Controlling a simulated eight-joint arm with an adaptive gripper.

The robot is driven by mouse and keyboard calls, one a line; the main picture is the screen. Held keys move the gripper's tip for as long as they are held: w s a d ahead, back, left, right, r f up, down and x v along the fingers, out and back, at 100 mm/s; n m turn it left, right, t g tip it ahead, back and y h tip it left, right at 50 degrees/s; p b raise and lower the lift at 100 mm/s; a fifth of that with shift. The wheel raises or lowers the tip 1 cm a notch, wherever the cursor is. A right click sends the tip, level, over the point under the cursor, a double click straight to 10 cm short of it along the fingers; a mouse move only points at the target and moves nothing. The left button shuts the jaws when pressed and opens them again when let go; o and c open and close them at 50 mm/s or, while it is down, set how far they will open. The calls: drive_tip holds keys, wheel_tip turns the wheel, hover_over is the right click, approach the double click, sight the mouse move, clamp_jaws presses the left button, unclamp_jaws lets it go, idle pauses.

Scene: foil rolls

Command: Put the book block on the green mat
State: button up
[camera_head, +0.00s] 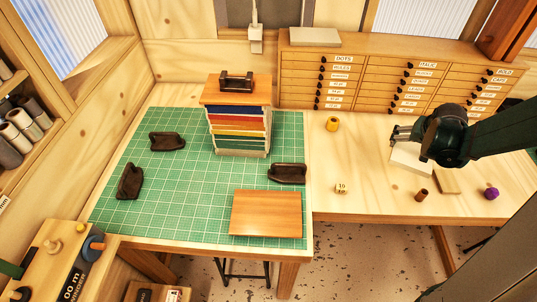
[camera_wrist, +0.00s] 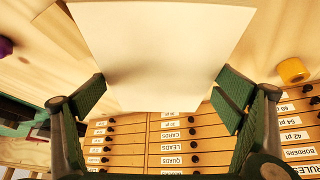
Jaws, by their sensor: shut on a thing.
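The book block (camera_head: 408,159) is a cream-white rectangular slab in the right part of the bench in the head view. It fills the upper middle of the wrist view (camera_wrist: 155,50), between my two fingers. My gripper (camera_head: 402,137) is shut on it, with the fingers (camera_wrist: 163,95) at its two sides. I cannot tell whether its underside touches the bench. The green mat (camera_head: 200,190) is a gridded sheet on the left part of the bench, well left of my gripper.
On the mat stand a wood-topped stack of coloured layers (camera_head: 240,130), a wooden board (camera_head: 266,213) and dark weights (camera_head: 165,141), (camera_head: 130,181), (camera_head: 287,173). A yellow roll (camera_head: 332,124), a lettered cube (camera_head: 341,188) and a brown roll (camera_head: 421,195) lie between or nearby. The mat's middle is clear.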

drive_tip(key=a+m+g+h, duration=0.15)
drive_tip(key=a+m, duration=0.25)
drive_tip(key=a, duration=2.2)
drive_tip(key=s+a+r+m+g+h, duration=0.1)
drive_tip(key=s+a+r+m, duration=0.15)
drive_tip(key=a, duration=0.55)
drive_tip(key=s+a+r+m+p, duration=0.1)
drive_tip(key=s+a+r, duration=0.15)
drive_tip(key=a, duration=0.55)
drive_tip(key=s+a+r+m+g+h, duration=0.1)
drive_tip(key=s+a+m, duration=0.1)
drive_tip(key=s+a, duration=0.35)
drive_tip(key=s+a+f+m+b, duration=0.1)
drive_tip(key=s+a, duration=0.2)
drive_tip(key=a, duration=0.8)
drive_tip(key=s+a+f+m+g, duration=0.1)
drive_tip(key=s+a, duration=0.3)
drive_tip(key=a, duration=0.8)
drive_tip(key=s+a+f+m+g+b, duration=0.1)
drive_tip(key=s+a+f+m, duration=0.1)
drive_tip(key=a, duration=1)
drive_tip(key=shift+s+a+f+b, duration=0.2)
drive_tip(key=shift+s+f+b, duration=0.15)
drive_tip(key=shift+s+f, duration=0.4)
drive_tip(key=shift+s, duration=0.1)
drive_tip(key=shift+f, duration=3)
